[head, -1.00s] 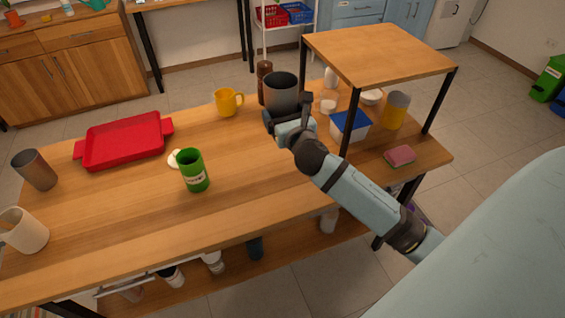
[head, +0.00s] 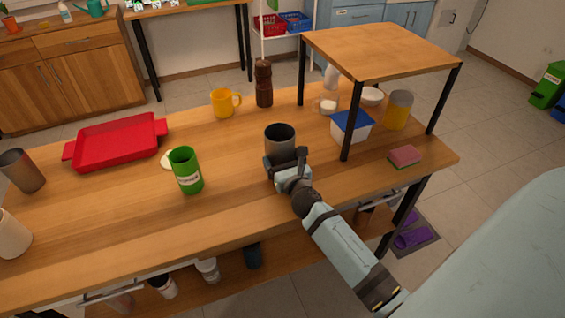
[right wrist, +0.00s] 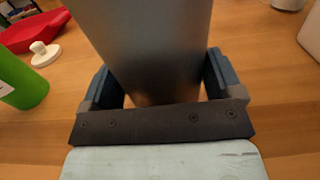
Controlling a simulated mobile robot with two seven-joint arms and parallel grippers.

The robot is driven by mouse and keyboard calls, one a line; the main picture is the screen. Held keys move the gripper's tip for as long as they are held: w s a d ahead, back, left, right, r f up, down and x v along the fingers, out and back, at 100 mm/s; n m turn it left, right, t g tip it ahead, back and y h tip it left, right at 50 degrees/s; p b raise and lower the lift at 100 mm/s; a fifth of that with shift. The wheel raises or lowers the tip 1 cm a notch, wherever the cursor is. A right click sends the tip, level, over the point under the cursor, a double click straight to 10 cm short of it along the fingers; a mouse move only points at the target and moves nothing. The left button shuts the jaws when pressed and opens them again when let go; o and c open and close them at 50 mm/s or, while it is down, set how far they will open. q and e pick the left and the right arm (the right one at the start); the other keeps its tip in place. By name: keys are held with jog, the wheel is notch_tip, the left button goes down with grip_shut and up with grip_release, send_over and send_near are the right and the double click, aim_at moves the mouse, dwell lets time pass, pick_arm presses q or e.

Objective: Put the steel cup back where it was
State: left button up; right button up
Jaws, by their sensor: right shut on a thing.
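A grey steel cup (head: 280,137) is upright in my right gripper (head: 284,168), around the middle of the table. The gripper is shut on it, with a finger on each side of the cup (right wrist: 150,50) in the right wrist view. The gripper hides part of the lower cup in the head view, so I cannot tell whether its base touches the table. A second metal-looking cup (head: 22,170) stands at the table's left end. My left gripper is not in view.
A green container (head: 186,172) with a white lid (head: 166,160) beside it stands left of the held cup. A yellow mug (head: 223,103) and brown pepper mill (head: 264,84) are behind. The raised shelf's black leg (head: 352,120) and a blue-lidded box (head: 351,127) are at right.

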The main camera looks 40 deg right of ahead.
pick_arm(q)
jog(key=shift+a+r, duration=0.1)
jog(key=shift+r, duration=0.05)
pick_arm(e)
jog(key=shift+r, duration=0.15)
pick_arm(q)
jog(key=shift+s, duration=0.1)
pick_arm(e)
jog(key=shift+f, duration=0.25)
jog(key=o, duration=0.8)
jog(key=shift+r, duration=0.2)
jog(key=v, duration=1.1)
jog(key=shift+b, duration=0.4)
jog(key=shift+s, duration=0.5)
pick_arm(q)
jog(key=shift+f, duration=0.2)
